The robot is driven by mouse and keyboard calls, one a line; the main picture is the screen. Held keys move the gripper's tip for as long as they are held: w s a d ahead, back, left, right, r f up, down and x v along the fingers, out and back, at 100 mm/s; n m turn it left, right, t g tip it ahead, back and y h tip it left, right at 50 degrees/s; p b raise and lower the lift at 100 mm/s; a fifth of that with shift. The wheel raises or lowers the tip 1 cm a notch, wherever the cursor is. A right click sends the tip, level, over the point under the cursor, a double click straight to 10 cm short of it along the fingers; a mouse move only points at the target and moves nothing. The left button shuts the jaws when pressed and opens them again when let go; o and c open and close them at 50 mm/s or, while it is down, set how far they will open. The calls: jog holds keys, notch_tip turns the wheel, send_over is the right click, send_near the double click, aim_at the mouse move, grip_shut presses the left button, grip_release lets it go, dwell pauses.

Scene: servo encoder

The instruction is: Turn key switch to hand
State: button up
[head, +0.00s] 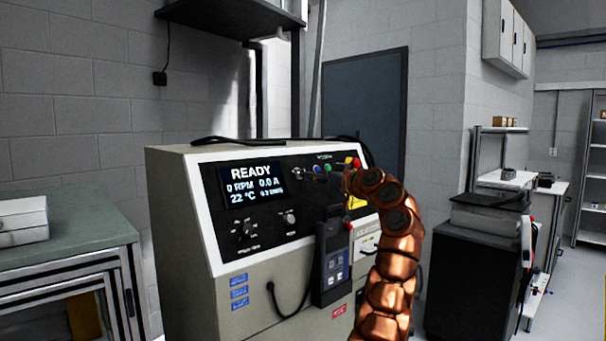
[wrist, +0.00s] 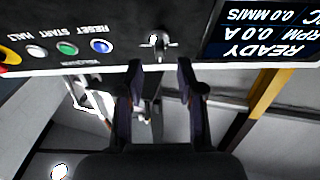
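The key switch (wrist: 157,41) is a small metallic switch on the black panel, at the top middle of the wrist view, where the panel appears upside down. In the head view the key switch (head: 296,172) is tiny, right of the READY display (head: 252,185). I cannot tell which position it points to. My gripper (wrist: 160,68) is open, its two dark fingers apart with nothing between them. In the wrist view the fingertips lie just below the switch and to either side of it, apart from it.
Beside the switch are a blue RESET button (wrist: 101,46), a green START button (wrist: 67,48) and a HALT button (wrist: 34,50). A yellow and red knob (wrist: 8,57) is beyond them. Rotary knobs (head: 243,231) and a handheld unit (head: 332,262) are lower on the console (head: 180,240).

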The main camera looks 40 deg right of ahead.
aim_at(302, 174)
jog(key=shift+w+d+p, duration=0.15)
jog(key=shift+w+p, duration=0.85)
jog(key=shift+w, duration=1.85)
jog(key=shift+c, duration=0.2)
grip_shut()
